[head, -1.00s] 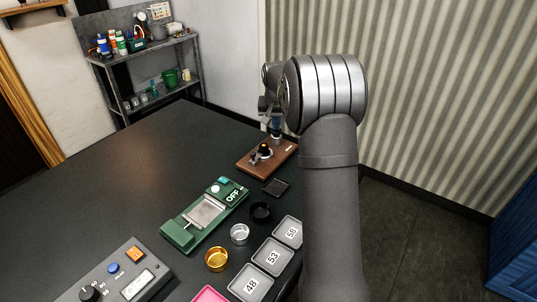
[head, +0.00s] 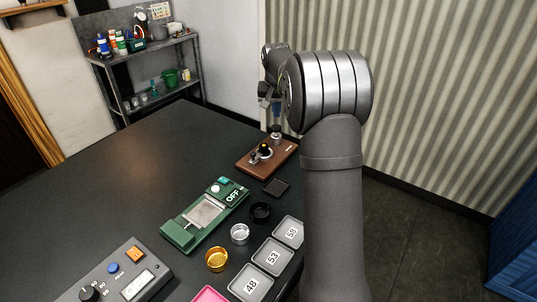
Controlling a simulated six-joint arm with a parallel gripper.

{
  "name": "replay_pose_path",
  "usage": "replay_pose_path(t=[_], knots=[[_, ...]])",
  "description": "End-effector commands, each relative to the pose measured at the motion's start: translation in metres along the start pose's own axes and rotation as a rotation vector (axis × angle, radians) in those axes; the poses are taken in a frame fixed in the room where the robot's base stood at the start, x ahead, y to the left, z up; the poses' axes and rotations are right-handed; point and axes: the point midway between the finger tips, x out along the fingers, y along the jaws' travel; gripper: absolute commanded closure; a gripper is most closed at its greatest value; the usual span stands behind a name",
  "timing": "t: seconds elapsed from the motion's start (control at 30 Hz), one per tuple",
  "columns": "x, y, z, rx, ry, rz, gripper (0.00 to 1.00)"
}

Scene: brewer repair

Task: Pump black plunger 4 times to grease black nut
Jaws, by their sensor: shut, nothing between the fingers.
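A brown wooden board (head: 268,160) lies near the far right edge of the dark table. On it is a small fixture with a dark round part (head: 265,151) and a metal lever; which part is the black nut is too small to tell. A small grey pot with a dark top (head: 276,134) stands at the board's far end, and this may be the black plunger. My gripper (head: 276,112) is above this pot, pointing down, shut and empty. It is small and partly hidden by my arm. A narrow gap seems to separate it from the dark top.
A green device marked OFF (head: 178,232), a black ring (head: 260,212), a silver cup (head: 240,234), a gold cup (head: 217,259) and numbered grey trays (head: 271,257) stand nearer. A control box (head: 120,277) is at front left. The table's left is clear.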

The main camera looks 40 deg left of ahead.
Motion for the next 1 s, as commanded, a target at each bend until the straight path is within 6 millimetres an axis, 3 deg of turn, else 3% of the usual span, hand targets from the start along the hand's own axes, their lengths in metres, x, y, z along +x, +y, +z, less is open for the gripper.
replay_pose_path(t=[0.43, 1.0], knots=[[-0.006, 0.000, -0.002, 0.000, 0.000, 0.000, 1.00], [-0.057, 0.000, -0.018, 0.001, 0.001, 0.000, 1.00]])
